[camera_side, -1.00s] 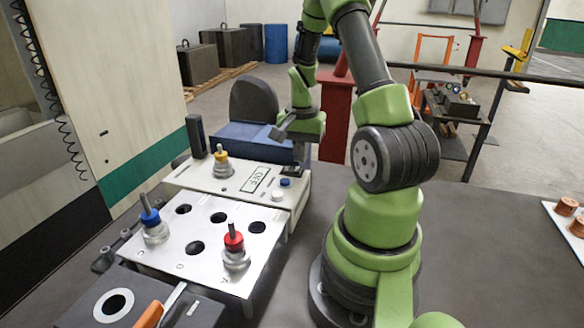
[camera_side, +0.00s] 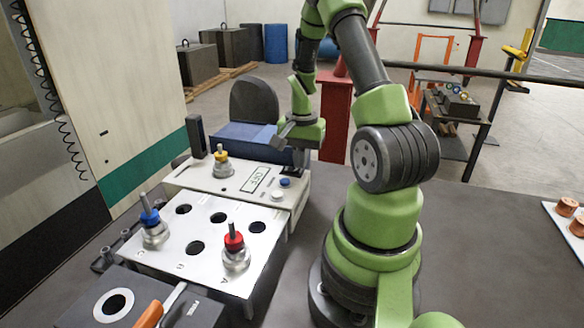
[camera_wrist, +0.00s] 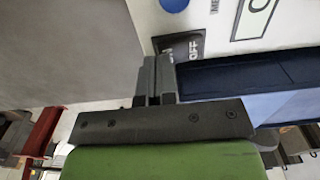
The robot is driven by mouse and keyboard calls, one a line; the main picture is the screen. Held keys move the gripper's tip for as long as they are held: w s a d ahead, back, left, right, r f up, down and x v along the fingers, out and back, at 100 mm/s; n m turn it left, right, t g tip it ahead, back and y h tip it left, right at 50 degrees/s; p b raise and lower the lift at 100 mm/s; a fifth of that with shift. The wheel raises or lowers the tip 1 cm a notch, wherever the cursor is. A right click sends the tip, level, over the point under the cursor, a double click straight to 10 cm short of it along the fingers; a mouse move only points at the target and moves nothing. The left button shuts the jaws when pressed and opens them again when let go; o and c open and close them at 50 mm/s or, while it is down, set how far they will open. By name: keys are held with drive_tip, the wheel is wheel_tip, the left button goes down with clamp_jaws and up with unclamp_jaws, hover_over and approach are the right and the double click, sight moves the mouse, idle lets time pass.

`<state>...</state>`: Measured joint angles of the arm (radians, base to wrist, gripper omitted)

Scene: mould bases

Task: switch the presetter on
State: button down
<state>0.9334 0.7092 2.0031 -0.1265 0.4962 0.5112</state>
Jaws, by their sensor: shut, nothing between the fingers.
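The presetter (camera_side: 215,183) is the pale box behind the metal plate, with a yellow-collared holder (camera_side: 221,158) on it. Its label panel (camera_side: 255,179) appears to read OFF. Its black rocker switch (camera_side: 291,170) sits at the right rear corner; the wrist view shows it with OFF lettering (camera_wrist: 188,47). My gripper (camera_wrist: 155,62) is shut and empty, its fingertips over the switch's left end in the wrist view, hiding part of the lettering there. I cannot tell whether the tips touch the switch.
A blue button (camera_side: 285,183) and a white button (camera_side: 278,195) are close to the switch. The metal plate (camera_side: 215,218) in front carries a blue-collared holder (camera_side: 152,222) and a red-collared holder (camera_side: 235,250). A blue box-like item (camera_side: 245,140) stands behind the presetter.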

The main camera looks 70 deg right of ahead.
drive_tip(key=shift+f, duration=0.55)
drive_tip(key=shift+r, duration=3.55)
drive_tip(key=w+a+r+n+t+h, duration=0.1)
drive_tip(key=w+a+r+n+t, duration=0.3)
drive_tip(key=a+r, duration=0.7)
drive_tip(key=s+a+r+n+t+y, duration=0.1)
drive_tip(key=s+a+r+n, duration=0.1)
drive_tip(key=a+n, duration=0.3)
drive_tip(key=s+a+r+n+t+y, duration=0.2)
drive_tip(key=s+a+n, duration=0.3)
drive_tip(key=a, duration=0.5)
drive_tip(key=shift+a+r, duration=0.15)
drive_tip(key=shift+r, duration=0.4)
